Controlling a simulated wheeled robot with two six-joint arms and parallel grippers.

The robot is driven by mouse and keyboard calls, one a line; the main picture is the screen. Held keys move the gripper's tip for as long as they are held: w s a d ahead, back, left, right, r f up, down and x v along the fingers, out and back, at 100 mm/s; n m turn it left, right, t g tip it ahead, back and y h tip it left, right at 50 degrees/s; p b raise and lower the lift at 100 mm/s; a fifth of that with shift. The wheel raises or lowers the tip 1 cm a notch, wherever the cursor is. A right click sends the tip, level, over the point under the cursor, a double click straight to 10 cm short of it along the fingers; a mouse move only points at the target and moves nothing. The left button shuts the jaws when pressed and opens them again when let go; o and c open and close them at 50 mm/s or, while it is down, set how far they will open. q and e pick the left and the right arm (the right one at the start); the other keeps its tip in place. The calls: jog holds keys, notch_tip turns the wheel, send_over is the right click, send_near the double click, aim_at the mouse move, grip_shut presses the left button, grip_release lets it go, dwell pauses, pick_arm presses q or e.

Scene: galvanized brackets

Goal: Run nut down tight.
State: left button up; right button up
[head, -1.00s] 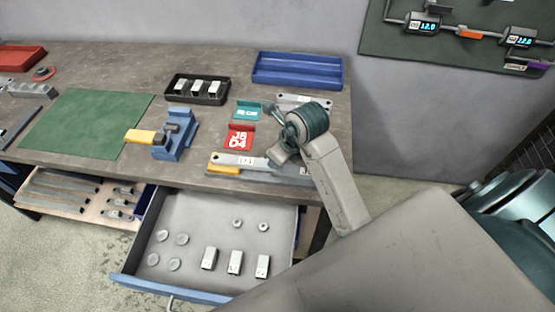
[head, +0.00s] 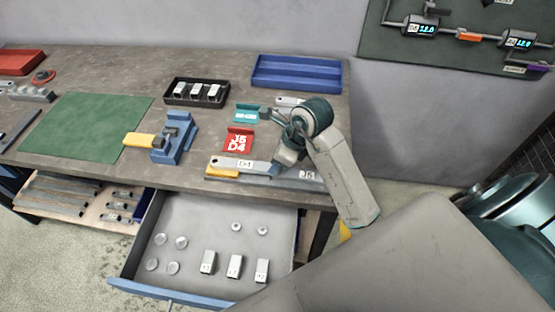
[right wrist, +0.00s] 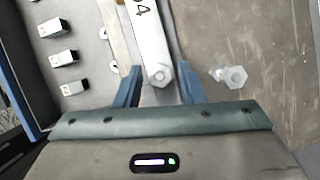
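A flat grey bracket marked D4 (head: 236,163) lies near the bench's front edge, and a bar marked J5 (head: 308,175) lies at its right. In the right wrist view the D4 bracket (right wrist: 148,35) runs between my fingers, with a hex nut (right wrist: 159,74) near its end. My right gripper (right wrist: 160,88) is open, its blue fingers on either side of the bracket end with gaps visible. In the head view the right gripper (head: 276,168) is above the bracket's right end. A second hex piece (right wrist: 232,77) sits right of the fingers. My left gripper is not in view.
An open drawer (head: 185,215) below the bench holds blocks and round parts. The green mat (head: 85,125) is clear.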

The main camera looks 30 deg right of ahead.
jog(key=n, duration=0.1)
jog(key=n+g+y+b, duration=0.1)
jog(key=n, duration=0.1)
jog(key=shift+d+f, duration=0.1)
jog(key=shift+f, duration=0.15)
jog(key=shift+r+n+g, duration=0.3)
jog(key=shift+r+n, duration=0.05)
jog(key=shift+n, duration=0.45)
jog(key=n+p, duration=0.1)
jog(key=n+g+p, duration=0.1)
jog(key=p, duration=0.1)
jog(key=shift+r+n+y, duration=0.25)
jog(key=shift+n+y, duration=0.05)
jog(key=shift+f+n+p, duration=0.1)
jog(key=shift+n+p, duration=0.2)
jog(key=shift+p, duration=0.2)
jog(key=shift+f, duration=0.3)
grip_shut()
